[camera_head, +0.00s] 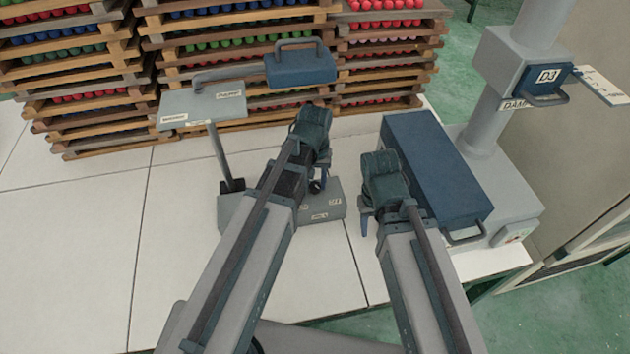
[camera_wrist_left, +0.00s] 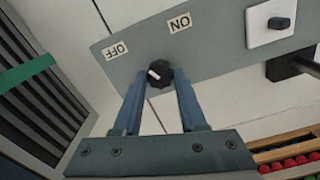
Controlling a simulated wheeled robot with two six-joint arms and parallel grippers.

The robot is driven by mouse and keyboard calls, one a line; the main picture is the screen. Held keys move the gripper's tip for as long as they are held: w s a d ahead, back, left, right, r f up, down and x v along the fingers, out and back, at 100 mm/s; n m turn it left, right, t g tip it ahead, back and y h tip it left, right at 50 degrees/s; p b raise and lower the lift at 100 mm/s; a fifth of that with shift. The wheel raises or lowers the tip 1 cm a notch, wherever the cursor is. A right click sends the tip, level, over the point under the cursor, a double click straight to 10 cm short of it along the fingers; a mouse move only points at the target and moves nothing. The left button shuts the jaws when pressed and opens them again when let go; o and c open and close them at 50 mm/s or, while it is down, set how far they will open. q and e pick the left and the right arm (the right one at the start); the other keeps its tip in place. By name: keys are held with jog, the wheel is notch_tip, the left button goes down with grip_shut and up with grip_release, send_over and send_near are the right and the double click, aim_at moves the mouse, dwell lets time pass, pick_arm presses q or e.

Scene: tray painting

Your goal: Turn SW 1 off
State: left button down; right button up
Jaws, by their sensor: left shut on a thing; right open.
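A grey switch box (camera_head: 325,207) stands on the white table, with small labels on it; part of it is hidden behind my left arm. In the left wrist view its panel (camera_wrist_left: 215,52) carries a black round knob (camera_wrist_left: 158,75) with a white mark, an OFF label (camera_wrist_left: 116,49) and an ON label (camera_wrist_left: 180,23). The white mark lies on the knob's left side, nearer the OFF side. My left gripper (camera_head: 318,184) is shut on the knob, one blue finger on each side. My right gripper (camera_head: 367,218) is open and empty above the table, right of the box.
A post with a tilted grey plate (camera_head: 203,108) rises behind the switch box, with a blue handled block (camera_head: 300,66) nearby. A large blue box (camera_head: 435,165) stands close right of my right gripper. Stacked wooden trays (camera_head: 80,75) line the back. The table's left side is clear.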

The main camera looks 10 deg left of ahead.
aim_at(315, 185)
pick_arm(q)
jog(key=shift+n, duration=1.6)
jog(key=shift+c, duration=2.3)
grip_release()
jog(key=shift+r, duration=0.1)
notch_tip(315, 185, up, 14)
jog(key=p, duration=1.3)
jog(key=shift+f+p, duration=0.2)
jog(key=shift+p, duration=0.2)
